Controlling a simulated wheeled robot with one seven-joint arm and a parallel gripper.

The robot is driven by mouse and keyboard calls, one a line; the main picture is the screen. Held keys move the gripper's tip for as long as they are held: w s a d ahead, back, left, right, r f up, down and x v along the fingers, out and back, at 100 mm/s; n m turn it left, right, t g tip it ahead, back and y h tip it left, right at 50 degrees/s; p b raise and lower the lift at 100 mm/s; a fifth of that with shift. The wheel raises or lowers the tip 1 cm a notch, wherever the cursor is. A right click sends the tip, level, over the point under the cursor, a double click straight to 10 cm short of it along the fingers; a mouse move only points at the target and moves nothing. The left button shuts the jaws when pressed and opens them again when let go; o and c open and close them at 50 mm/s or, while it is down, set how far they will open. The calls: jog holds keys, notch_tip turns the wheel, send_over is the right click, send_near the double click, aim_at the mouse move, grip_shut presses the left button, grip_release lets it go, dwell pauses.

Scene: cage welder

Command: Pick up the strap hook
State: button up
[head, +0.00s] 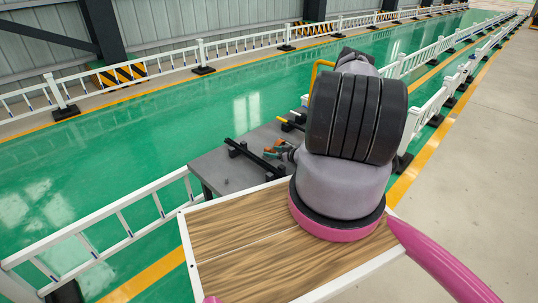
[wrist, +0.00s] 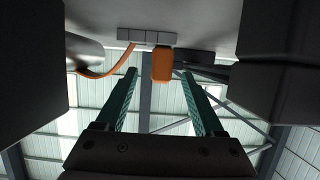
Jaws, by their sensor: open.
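In the wrist view my gripper (wrist: 160,74) has two green ridged fingers, spread apart with a clear gap. An orange block-like piece (wrist: 162,65) shows near the fingertips, in line with the gap and not gripped. It may be the strap hook, but I cannot tell for sure. A curved orange strip (wrist: 98,74) lies left of it. In the head view a small orange and dark green shape (head: 273,154) shows at the left of my arm, over the grey table (head: 215,168). My arm hides most of the gripper and of that area.
A black rail (head: 255,158) lies on the table, with a yellow piece (head: 291,126) behind. White railings (head: 110,232) run beside the green floor (head: 125,150). Grey blocks (wrist: 145,36) sit beside the orange piece in the wrist view. Dark shapes fill both its sides.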

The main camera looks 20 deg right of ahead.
aim_at(270, 150)
jog(key=shift+x, duration=1.95)
grip_shut()
jog(key=shift+r, duration=0.1)
